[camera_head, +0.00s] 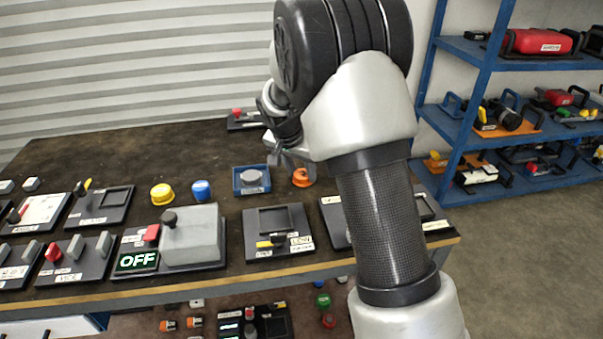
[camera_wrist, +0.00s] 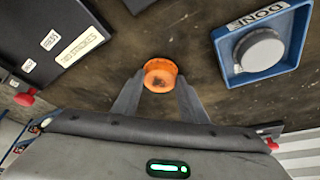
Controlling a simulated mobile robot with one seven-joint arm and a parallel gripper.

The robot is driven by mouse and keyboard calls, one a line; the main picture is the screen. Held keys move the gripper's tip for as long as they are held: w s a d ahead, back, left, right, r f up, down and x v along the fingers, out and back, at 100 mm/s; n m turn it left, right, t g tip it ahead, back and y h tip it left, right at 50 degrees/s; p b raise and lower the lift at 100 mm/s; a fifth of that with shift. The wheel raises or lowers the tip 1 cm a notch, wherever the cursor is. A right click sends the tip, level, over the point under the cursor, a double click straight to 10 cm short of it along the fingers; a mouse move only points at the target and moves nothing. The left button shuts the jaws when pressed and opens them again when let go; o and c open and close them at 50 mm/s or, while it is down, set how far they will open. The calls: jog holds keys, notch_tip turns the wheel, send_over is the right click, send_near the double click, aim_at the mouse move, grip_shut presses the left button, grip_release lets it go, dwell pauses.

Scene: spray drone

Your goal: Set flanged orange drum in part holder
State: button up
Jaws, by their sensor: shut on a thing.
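The orange drum (camera_head: 303,177) is at the back right of the table, just right of a blue square tray. In the wrist view the drum (camera_wrist: 160,64) is round with a wider rim and a dark inside. My gripper (camera_wrist: 158,92) has one finger on each side of it and is shut on it. In the head view my gripper (camera_head: 290,158) partly hides behind my arm. I cannot tell whether the drum touches the table.
The blue tray (camera_head: 237,191), marked DONE in the wrist view (camera_wrist: 228,70), holds a grey round part. A yellow drum (camera_head: 161,194) and a blue drum (camera_head: 201,191) stand left. A grey box (camera_head: 195,240) and switch panels line the front. The back left table is clear.

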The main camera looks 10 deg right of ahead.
aim_at(301, 176)
notch_tip(301, 176, up, 10)
jog(key=s+a+r+n+p, duration=0.1)
jog(key=s+a+p, duration=0.1)
jog(key=p, duration=0.1)
jog(key=s+a+n+t+y+p, duration=0.1)
jog(key=s+a+n+p, duration=0.15)
jog(key=s, duration=0.35)
jog(key=s+a+n+y+p, duration=0.1)
jog(key=s+a, duration=0.3)
jog(key=s, duration=0.2)
jog(key=f, duration=0.1)
jog(key=f+b, duration=0.1)
jog(key=f, duration=0.3)
jog(key=shift+s+a+b, duration=0.35)
jog(key=shift+s, duration=0.05)
jog(key=shift+w+f+b, duration=0.1)
jog(key=shift+f+b, duration=0.6)
jog(key=shift+f, duration=1.6)
jog(key=shift+r, duration=0.1)
jog(key=shift+f+b, duration=0.4)
jog(key=shift+b, duration=0.1)
